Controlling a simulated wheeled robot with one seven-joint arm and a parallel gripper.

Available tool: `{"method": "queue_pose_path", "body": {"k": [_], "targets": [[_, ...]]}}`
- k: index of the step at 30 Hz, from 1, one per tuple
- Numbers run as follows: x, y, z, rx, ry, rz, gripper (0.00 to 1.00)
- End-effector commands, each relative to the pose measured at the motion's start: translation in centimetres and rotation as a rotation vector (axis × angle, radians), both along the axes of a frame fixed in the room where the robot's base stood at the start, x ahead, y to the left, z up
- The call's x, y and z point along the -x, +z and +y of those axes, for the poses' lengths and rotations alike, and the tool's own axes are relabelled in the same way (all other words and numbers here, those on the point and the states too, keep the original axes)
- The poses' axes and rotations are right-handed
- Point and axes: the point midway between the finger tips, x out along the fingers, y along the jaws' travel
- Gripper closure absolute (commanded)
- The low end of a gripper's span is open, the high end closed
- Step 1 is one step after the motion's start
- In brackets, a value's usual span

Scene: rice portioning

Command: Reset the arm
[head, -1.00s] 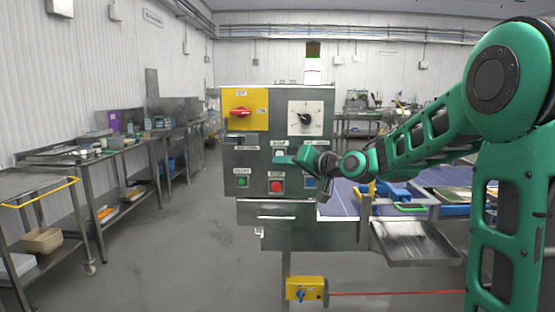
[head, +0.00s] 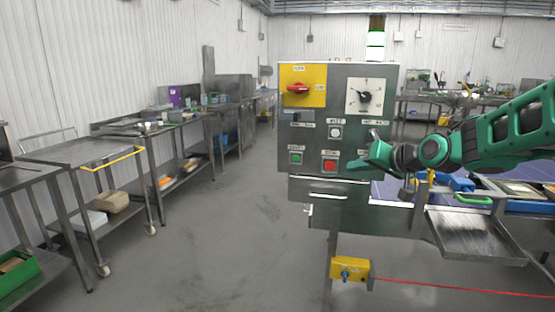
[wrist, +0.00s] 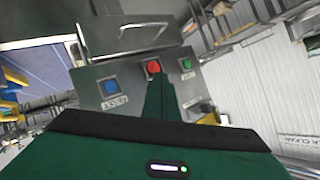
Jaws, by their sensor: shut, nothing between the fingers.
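My arm comes in from the right in the head view. My green gripper (head: 368,160) is shut and empty, in front of the lower right part of the grey control panel (head: 385,78). It also shows in the wrist view (wrist: 158,82), its fingers together and pointing toward the panel near the red button (wrist: 153,67). The blue button (wrist: 110,87) and green button (wrist: 186,64) flank the red one there. In the head view the gripper hides the blue button. I cannot tell whether the fingertips touch the panel.
The panel carries a red rotary switch (head: 298,89), a black dial (head: 364,97) and a white button (head: 335,132). A metal tray (head: 475,235) sticks out below my arm. A yellow switch box (head: 350,269) with a red cord sits low. Steel tables line the left; the floor between is clear.

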Motion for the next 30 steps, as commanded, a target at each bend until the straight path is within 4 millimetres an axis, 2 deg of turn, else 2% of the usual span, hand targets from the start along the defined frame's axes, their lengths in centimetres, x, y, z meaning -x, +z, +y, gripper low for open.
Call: {"method": "queue_pose_path", "body": {"k": [1,5,6,8,12,18,21,25,30], "targets": [[2.2,-1.5,-1.4,0.051,-0.025,0.068,1.00],[8.4,-5.8,-5.4,0.164,-0.096,0.266,1.00],[10.5,-7.0,-6.6,0.190,-0.116,0.328,1.00],[13.8,-8.6,-8.1,0.221,-0.146,0.418,1.00],[21.9,-11.7,-10.9,0.262,-0.213,0.629,1.00],[33.6,-14.8,-12.8,0.253,-0.291,0.914,1.00],[38.0,-15.6,-12.8,0.230,-0.316,1.019,1.00],[41.5,-16.1,-12.5,0.206,-0.334,1.105,1.00],[42.7,-16.3,-12.3,0.197,-0.339,1.136,1.00]]}}
